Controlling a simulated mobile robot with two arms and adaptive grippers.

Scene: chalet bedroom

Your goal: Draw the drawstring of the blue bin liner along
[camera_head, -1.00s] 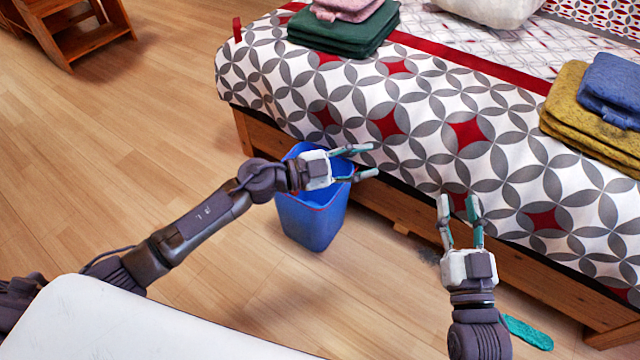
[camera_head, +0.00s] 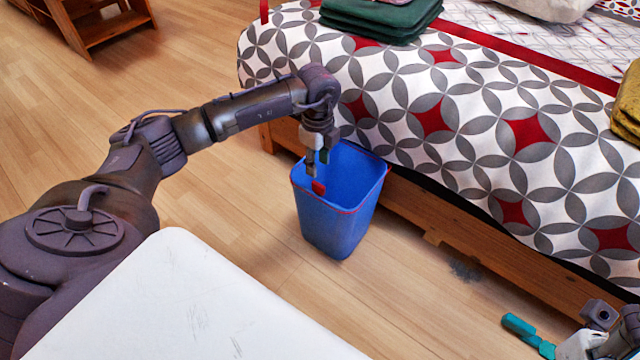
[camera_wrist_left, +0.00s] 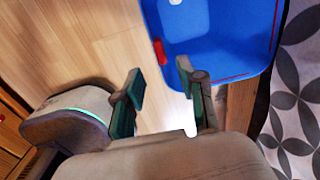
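The blue bin liner (camera_head: 352,165) lines a blue bin that stands on the floor against the bed; bin and liner are hard to tell apart. A red drawstring runs along the rim, with a red tab (camera_head: 319,187) at the near left side. The tab also shows in the left wrist view (camera_wrist_left: 160,51). My left gripper (camera_head: 316,172) points down over that rim, close to the tab. Its fingers are apart with nothing between them in the left wrist view (camera_wrist_left: 156,92).
The bed's wooden frame (camera_head: 420,212) runs right behind the bin, with a patterned cover (camera_head: 470,140) hanging above. Green folded cloths (camera_head: 385,18) and a yellow one (camera_head: 628,105) lie on the bed. The floor left of the bin is clear. A wooden stand (camera_head: 115,38) is far left.

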